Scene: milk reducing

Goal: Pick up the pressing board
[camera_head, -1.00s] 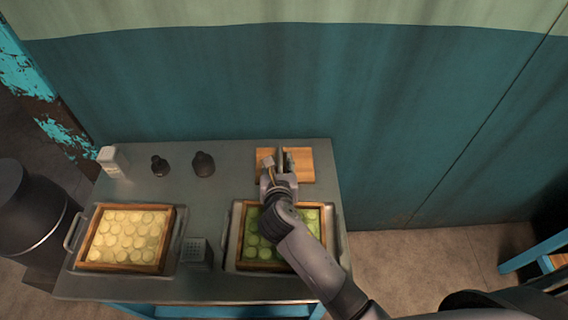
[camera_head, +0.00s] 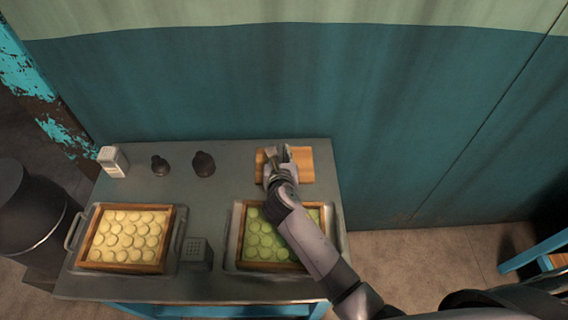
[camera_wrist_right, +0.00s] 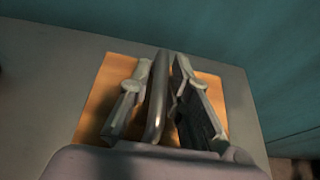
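The pressing board (camera_head: 304,165) is a flat wooden board at the back right of the grey table. It also shows in the right wrist view (camera_wrist_right: 98,98), with a dark upright handle (camera_wrist_right: 157,95) rising from it. My right gripper (camera_head: 279,153) is over the board. In the right wrist view its two fingers (camera_wrist_right: 165,90) stand apart on either side of the handle. A gap shows between the handle and the right-hand finger; contact with the left-hand finger cannot be told. My left gripper is not in view.
A wooden-framed tray of green rounds (camera_head: 262,240) lies in front of the board, partly under my arm. A tray of pale rounds (camera_head: 125,238) lies at left. A grey grater-like block (camera_head: 197,251), two dark bottles (camera_head: 204,164) and a white container (camera_head: 112,161) stand on the table.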

